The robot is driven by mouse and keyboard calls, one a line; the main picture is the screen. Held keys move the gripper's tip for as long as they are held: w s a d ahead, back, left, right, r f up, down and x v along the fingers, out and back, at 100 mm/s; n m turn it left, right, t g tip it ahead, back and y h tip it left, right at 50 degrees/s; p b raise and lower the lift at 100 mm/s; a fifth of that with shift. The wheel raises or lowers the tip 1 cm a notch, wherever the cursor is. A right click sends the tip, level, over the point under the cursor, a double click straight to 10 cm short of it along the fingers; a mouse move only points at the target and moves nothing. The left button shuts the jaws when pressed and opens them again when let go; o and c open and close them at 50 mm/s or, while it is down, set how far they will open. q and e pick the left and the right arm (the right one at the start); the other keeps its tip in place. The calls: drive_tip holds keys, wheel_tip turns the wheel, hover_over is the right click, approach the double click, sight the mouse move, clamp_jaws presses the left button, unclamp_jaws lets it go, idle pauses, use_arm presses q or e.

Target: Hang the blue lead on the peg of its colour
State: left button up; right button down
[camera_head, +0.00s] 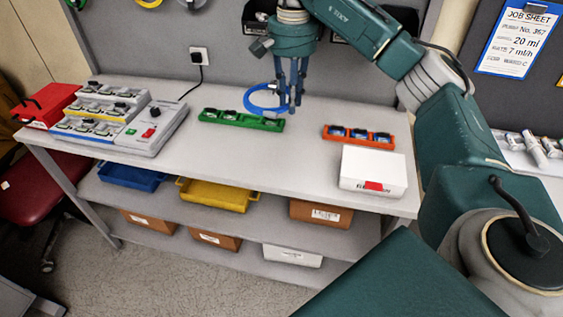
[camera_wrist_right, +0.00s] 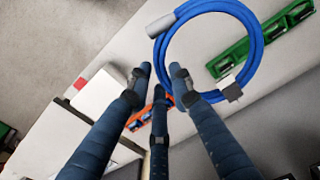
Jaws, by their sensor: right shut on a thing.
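The blue lead (camera_head: 262,96) is a coiled ring held up by my right gripper (camera_head: 291,104), above the back middle of the bench. In the right wrist view the blue lead (camera_wrist_right: 258,42) hangs beside the fingertips of my right gripper (camera_wrist_right: 161,82), with a grey plug end at the upper left of the coil. The fingers are shut on the coil's near edge. A yellow lead (camera_head: 149,3) and a green one hang on the wall at the top left, cut off by the frame. No blue peg can be made out. My left gripper is out of view.
On the bench (camera_head: 270,155) stand a green tray (camera_head: 240,119), an orange tray (camera_head: 358,136), a white box (camera_head: 373,171), and a pump rack (camera_head: 125,118) with a red case (camera_head: 45,105). Coloured bins fill the shelves below. The bench's front middle is clear.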

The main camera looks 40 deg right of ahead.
drive_tip(key=b, duration=0.2)
hover_over(289, 165)
wheel_tip(289, 165, down, 9)
wheel_tip(289, 165, down, 6)
drive_tip(key=shift+f+p, duration=0.1)
drive_tip(key=shift+p, duration=0.6)
drive_tip(key=shift+f, duration=0.55)
wheel_tip(289, 165, down, 3)
drive_tip(key=shift+f+p, duration=0.1)
drive_tip(key=shift+p, duration=0.35)
drive_tip(key=shift+f, duration=0.25)
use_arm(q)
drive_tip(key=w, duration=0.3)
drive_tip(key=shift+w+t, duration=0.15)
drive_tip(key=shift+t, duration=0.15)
use_arm(e)
drive_tip(key=c, duration=1.6)
unclamp_jaws()
drive_tip(key=shift+o, duration=0.2)
